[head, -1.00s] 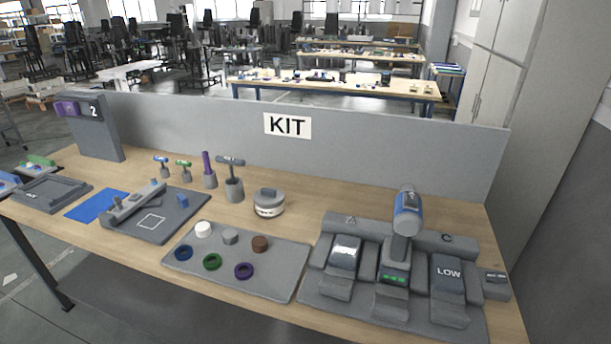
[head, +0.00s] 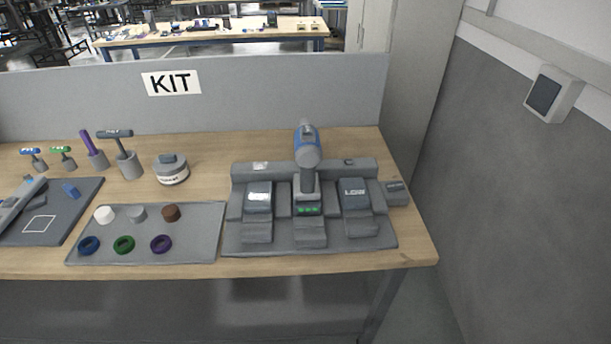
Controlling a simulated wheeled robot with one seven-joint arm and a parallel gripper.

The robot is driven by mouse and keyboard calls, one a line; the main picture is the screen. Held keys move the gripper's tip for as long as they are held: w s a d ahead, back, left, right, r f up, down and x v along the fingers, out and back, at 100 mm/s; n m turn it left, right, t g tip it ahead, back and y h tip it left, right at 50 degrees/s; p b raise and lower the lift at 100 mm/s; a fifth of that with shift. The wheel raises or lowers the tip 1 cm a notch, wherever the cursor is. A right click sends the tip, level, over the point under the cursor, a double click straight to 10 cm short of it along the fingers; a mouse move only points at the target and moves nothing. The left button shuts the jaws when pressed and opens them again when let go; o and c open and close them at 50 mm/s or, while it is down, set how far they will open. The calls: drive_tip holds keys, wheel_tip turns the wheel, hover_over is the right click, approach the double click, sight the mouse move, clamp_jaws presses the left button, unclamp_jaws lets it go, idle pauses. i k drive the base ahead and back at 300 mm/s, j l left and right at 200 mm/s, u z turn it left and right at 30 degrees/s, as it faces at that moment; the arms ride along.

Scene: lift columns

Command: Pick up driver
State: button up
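The driver (head: 307,150) is a grey and blue cordless tool in the head view. It stands upright in the middle slot of a grey dock (head: 309,245) at the right end of the table. Green lights show at its base. Dark blocks sit in the slots on both sides of it, the left one (head: 258,198) with a pale top and the right one (head: 355,196) marked LOW. My gripper is not in view.
The wooden table (head: 412,243) ends just right of the dock. A grey tray (head: 205,240) with rings and round pieces lies to the left, with a round grey container (head: 171,171) behind it. A grey panel (head: 230,95) marked KIT closes the back. A grey wall (head: 520,200) stands at the right.

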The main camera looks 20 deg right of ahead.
sight(307, 149)
drive_tip(key=i+j, duration=0.4)
drive_tip(key=j, duration=0.15)
drive_tip(key=i+j, duration=0.4)
drive_tip(key=j, duration=0.15)
drive_tip(key=z, duration=0.05)
